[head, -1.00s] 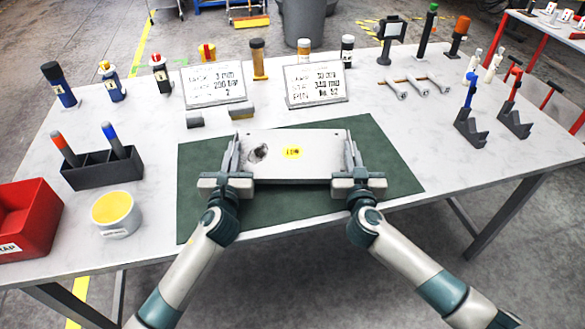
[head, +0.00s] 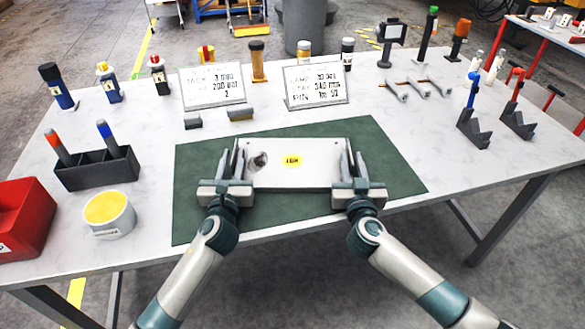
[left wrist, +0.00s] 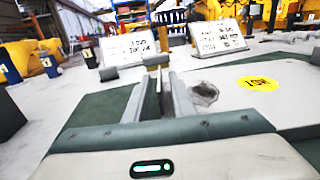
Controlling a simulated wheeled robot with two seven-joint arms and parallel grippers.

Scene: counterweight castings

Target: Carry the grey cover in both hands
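The grey cover (head: 300,174) lies level over the dark green mat (head: 390,172), apparently resting on it. It has a yellow label and a dark round mark near its left end. In the left wrist view the cover (left wrist: 235,112) fills the right side. My left gripper (head: 233,160) is at the cover's left end, its fingers spread to either side of that edge. The left wrist view shows a gap between its fingers (left wrist: 163,95). My right gripper (head: 352,163) is at the right end, its fingers also apart. The cover's underside is hidden.
Behind the mat stand two sign plates (head: 212,86) (head: 315,85) and small grey blocks (head: 240,114). At left are a black pen holder (head: 97,171), a yellow-topped tub (head: 109,214) and a red bin (head: 25,215). Black V-shaped stands (head: 474,132) are at right.

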